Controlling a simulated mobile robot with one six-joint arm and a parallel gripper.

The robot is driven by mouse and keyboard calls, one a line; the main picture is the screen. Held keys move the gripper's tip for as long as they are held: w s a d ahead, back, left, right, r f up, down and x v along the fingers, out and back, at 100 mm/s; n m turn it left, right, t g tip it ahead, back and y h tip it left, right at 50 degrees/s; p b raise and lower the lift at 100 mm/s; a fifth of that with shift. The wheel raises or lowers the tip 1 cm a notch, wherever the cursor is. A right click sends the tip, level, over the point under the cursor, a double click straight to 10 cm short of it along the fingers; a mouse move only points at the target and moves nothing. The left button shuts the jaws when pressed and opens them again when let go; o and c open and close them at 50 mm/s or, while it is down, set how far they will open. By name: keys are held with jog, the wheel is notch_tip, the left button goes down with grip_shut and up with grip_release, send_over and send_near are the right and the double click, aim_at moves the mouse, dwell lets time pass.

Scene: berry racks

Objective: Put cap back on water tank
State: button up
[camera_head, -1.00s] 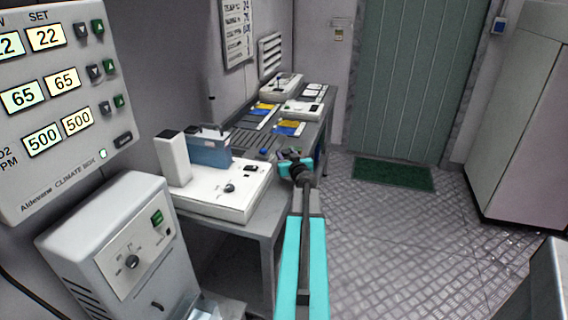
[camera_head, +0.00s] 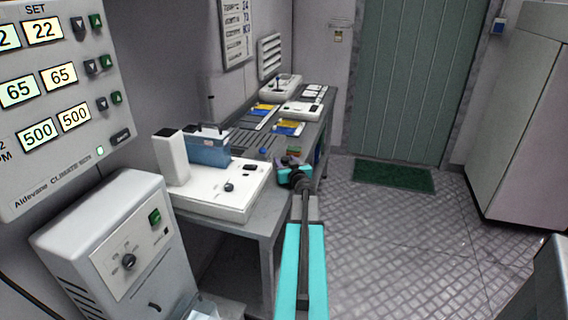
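My gripper (camera_head: 289,163) is at the end of my teal and dark arm, beside the right edge of the bench. It is small and dark here, and I cannot tell whether its fingers are open or shut or hold anything. A clear, pale container (camera_head: 203,308) is partly visible at the bottom edge, at the foot of a grey machine; I cannot tell whether it is the water tank. A blue box (camera_head: 208,153) with a dark handle stands on a white device on the bench. I cannot make out a cap.
The white device (camera_head: 215,192) sits at the bench's near end. The grey machine (camera_head: 118,245) with a knob stands at lower left, below the climate panel (camera_head: 60,100). Blue and yellow items lie farther along the bench. The tiled floor (camera_head: 410,240) right of my arm is open.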

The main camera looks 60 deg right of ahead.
jog(key=shift+r, duration=0.15)
jog(key=shift+s+a, duration=0.1)
jog(key=shift+p+v, duration=0.65)
jog(key=shift+v, duration=5.25)
jog(key=shift+s, duration=0.1)
